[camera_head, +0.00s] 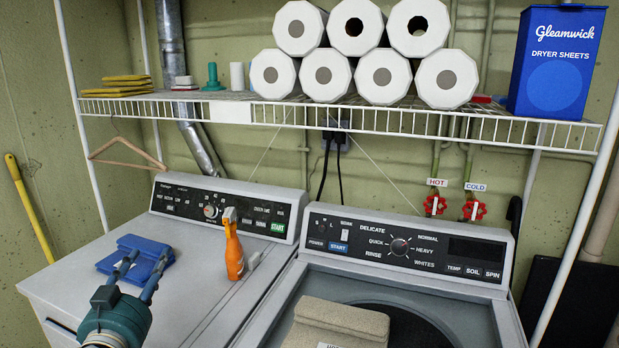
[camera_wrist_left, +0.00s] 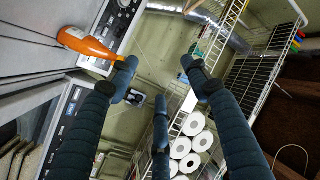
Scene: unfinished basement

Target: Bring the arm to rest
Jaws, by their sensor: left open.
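My left gripper (camera_head: 143,274) is at the lower left of the head view, above the front of the left machine. Its fingers point away from me and show against a folded blue cloth. In the left wrist view the dark fingers of the gripper (camera_wrist_left: 158,76) are spread apart with nothing between them. I cannot tell its exact height above the machine top. My right gripper is in neither view.
An orange spray bottle (camera_head: 234,254) stands on the left machine (camera_head: 195,275), right of my gripper. The blue cloth (camera_head: 149,248) lies behind the gripper. A beige folded towel (camera_head: 340,322) is on the right machine. A wire shelf (camera_head: 400,121) with paper rolls hangs above.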

